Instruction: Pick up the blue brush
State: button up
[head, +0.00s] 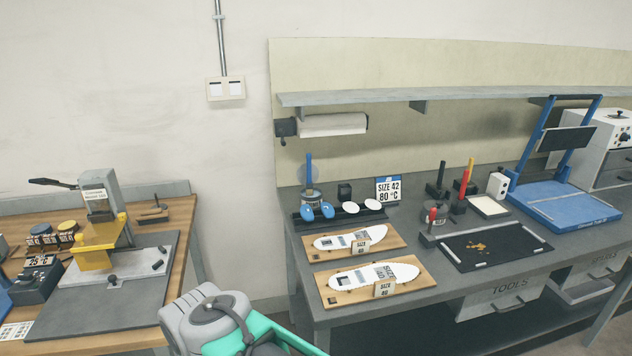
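A slim blue upright handle (309,168), which looks like the blue brush, stands at the back left of the grey workbench (297,262). Its lower end goes into a small round grey holder (312,196); the bristles cannot be made out. Part of my arm, grey and teal, shows at the bottom of the head view, in front of the gap between the two benches. My gripper's fingers are not in view, so its opening and contents are hidden.
Shoe-shaped white pieces lie on two wooden boards (307,246) in front. A rack with blue and white ovals (327,210) stands just before the holder. A shelf (350,97) overhangs behind.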

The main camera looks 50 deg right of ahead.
aim_at(309, 184)
jog(key=u, duration=0.95)
jog(key=i, duration=0.75)
jog(key=z, duration=2.65)
jog(key=i, duration=0.5)
jog(key=z, duration=0.15)
jog(key=k, duration=1)
jog(key=z, duration=0.7)
jog(key=i, duration=0.55)
